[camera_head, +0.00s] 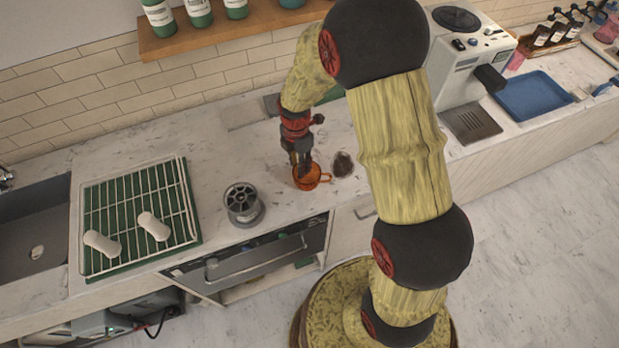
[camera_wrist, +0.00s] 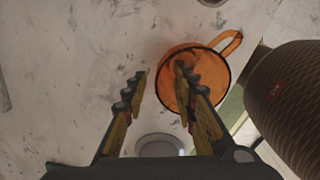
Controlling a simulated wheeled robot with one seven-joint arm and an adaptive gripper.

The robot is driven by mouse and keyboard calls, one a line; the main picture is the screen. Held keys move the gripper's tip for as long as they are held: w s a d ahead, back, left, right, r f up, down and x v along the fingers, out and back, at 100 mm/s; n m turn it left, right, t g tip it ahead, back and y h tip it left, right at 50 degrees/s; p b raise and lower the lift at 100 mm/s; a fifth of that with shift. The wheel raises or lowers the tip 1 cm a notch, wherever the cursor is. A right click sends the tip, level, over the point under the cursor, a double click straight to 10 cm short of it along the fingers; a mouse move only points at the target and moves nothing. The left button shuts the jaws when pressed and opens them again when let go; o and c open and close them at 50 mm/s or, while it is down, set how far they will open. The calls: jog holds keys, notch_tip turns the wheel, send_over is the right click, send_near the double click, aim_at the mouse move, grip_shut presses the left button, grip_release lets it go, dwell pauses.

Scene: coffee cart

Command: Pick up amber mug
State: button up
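The amber mug (camera_head: 308,180) stands on the marble counter below my gripper (camera_head: 301,160) in the head view. It is orange and see-through, with its handle to the right. In the wrist view the mug (camera_wrist: 172,75) is right of centre, its handle at the upper right. My gripper (camera_wrist: 160,72) is open there. The right finger overlaps the mug's opening and the left finger is outside its left side. The wall between them appears to lie in the gap. I cannot tell how deep the fingertips reach or whether they touch.
A grey round metal item (camera_head: 243,204) stands on the counter left of the mug. A dark round item (camera_head: 343,164) is close on the right. A drying rack (camera_head: 180,205) with two white cups lies further left. An espresso machine (camera_head: 462,62) stands at the right.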

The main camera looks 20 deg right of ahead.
jog(key=shift+c, duration=1.3)
jog(key=c, duration=0.4)
grip_shut()
jog(key=shift+r, duration=0.15)
